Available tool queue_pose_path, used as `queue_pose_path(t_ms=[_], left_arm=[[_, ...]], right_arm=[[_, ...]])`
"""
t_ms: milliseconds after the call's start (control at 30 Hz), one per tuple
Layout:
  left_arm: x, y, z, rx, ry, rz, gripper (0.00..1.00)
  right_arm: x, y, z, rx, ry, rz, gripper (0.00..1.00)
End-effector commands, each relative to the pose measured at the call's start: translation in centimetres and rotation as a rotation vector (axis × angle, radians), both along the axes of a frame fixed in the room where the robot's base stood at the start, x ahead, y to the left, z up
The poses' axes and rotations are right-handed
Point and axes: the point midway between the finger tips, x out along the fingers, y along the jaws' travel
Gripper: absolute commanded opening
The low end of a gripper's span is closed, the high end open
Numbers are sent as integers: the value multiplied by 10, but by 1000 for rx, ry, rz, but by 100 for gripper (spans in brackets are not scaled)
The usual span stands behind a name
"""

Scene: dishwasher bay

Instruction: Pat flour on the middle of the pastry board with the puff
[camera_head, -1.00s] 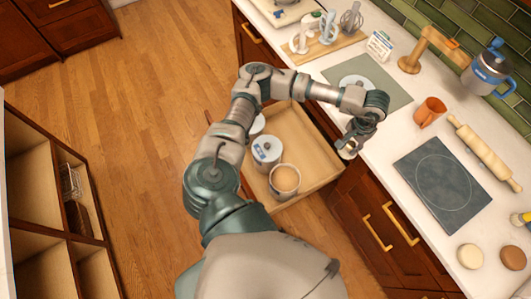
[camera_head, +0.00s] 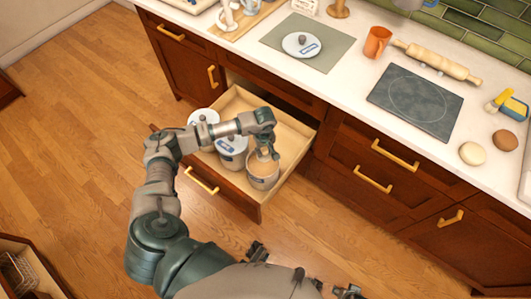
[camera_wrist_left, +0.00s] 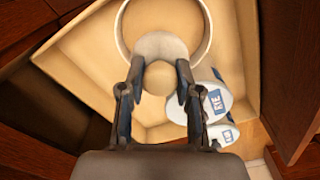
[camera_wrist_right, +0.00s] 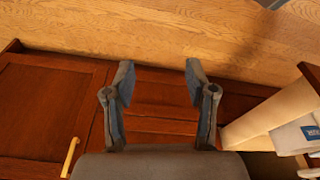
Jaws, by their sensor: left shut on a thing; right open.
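The pastry board (camera_head: 415,98) is a dark slab with a thin circle on it, lying on the white counter. My left gripper (camera_head: 265,152) is over the open canister (camera_head: 262,182) of pale flour in the drawer. In the left wrist view my left gripper (camera_wrist_left: 157,88) is shut on the round knob of the pale puff (camera_wrist_left: 160,46). The puff is over or in the mouth of the canister (camera_wrist_left: 205,45); whether it touches the flour I cannot tell. My right gripper (camera_wrist_right: 157,82) is open and empty in its wrist view, over cabinet fronts and floor.
The open drawer (camera_head: 298,130) also holds two lidded canisters (camera_head: 232,148) beside the flour. A lid (camera_head: 302,44) lies on a grey mat. An orange mug (camera_head: 377,42), rolling pin (camera_head: 437,60), pale ball (camera_head: 472,153) and brown ball (camera_head: 505,140) surround the board.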

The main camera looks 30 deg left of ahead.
Motion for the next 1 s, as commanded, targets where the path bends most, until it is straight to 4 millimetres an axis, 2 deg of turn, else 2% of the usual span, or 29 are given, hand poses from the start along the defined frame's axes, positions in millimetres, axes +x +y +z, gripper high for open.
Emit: queue_pose_path(t_ms=[33,467,1000], left_arm=[[-1,3,-10,3,4,20,5],[-2,5,-37,8,5,47,5],[-2,6,-68,5,4,45,5]], right_arm=[[-1,0,5,1,-3,0,56],[-8,-3,45,7,-24,-1,56],[57,20,51,75,-333,17,56]])
